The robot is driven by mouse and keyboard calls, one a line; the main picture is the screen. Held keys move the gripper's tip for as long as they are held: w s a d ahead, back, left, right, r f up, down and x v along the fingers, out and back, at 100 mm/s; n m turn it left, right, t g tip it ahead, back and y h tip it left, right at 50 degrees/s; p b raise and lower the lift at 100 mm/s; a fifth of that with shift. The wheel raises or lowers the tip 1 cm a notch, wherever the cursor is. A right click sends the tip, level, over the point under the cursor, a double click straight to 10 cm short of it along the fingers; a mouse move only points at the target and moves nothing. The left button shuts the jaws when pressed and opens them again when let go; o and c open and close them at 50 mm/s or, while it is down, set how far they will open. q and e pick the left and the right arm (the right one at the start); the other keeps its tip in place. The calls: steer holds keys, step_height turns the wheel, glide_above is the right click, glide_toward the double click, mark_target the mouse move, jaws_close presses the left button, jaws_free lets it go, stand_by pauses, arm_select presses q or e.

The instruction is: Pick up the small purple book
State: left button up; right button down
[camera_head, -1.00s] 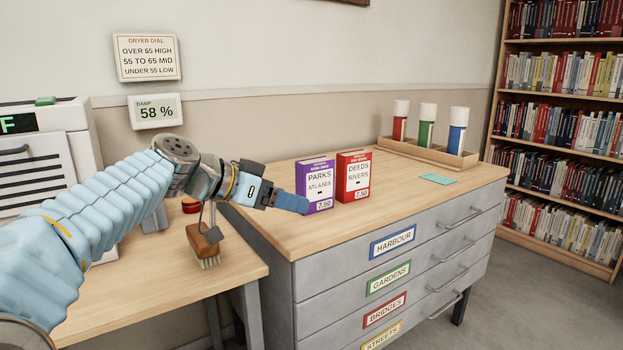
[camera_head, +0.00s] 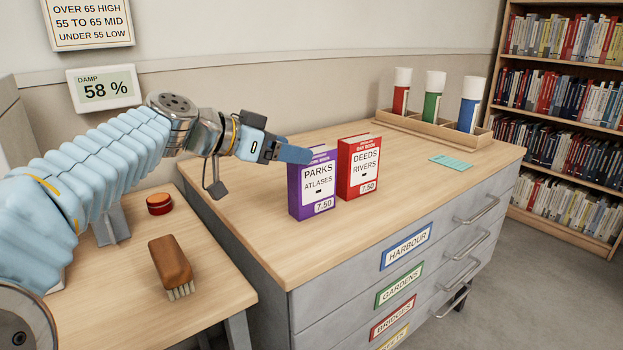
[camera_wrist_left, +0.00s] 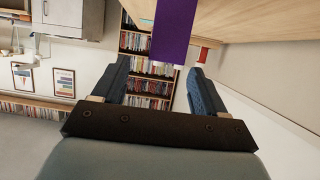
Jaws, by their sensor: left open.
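The small purple book (camera_head: 312,187), labelled Parks Atlases 7.50, stands upright on the wooden top of the grey drawer cabinet (camera_head: 255,240). My left gripper (camera_head: 298,154) is at the book's upper left in the head view, its fingers overlapping the book's top edge. In the left wrist view the two blue fingers (camera_wrist_left: 157,82) are spread apart with nothing between them. The purple book (camera_wrist_left: 176,30) shows beyond the fingertips there, between them in the picture. Whether a finger touches the book I cannot tell. My right gripper is not in view.
A red book (camera_head: 358,170), Deeds Rivers, stands close to the right of the purple one. A wooden rack (camera_head: 420,124) with red, green and blue tubes is at the back. A teal card (camera_head: 451,162) lies at right. A brush (camera_head: 170,265) and a round red tin (camera_head: 160,204) sit on the lower table.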

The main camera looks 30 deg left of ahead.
mark_target(312, 182)
arm_select(q)
steer(key=p+x, duration=0.1)
steer(key=x, duration=0.5)
steer(key=shift+w+a+r+p, duration=0.1)
steer(key=shift+w+a+p, duration=0.15)
steer(key=shift+p, duration=0.15)
steer(key=shift+w+d, duration=0.15)
steer(key=shift+w, duration=0.1)
jaws_close()
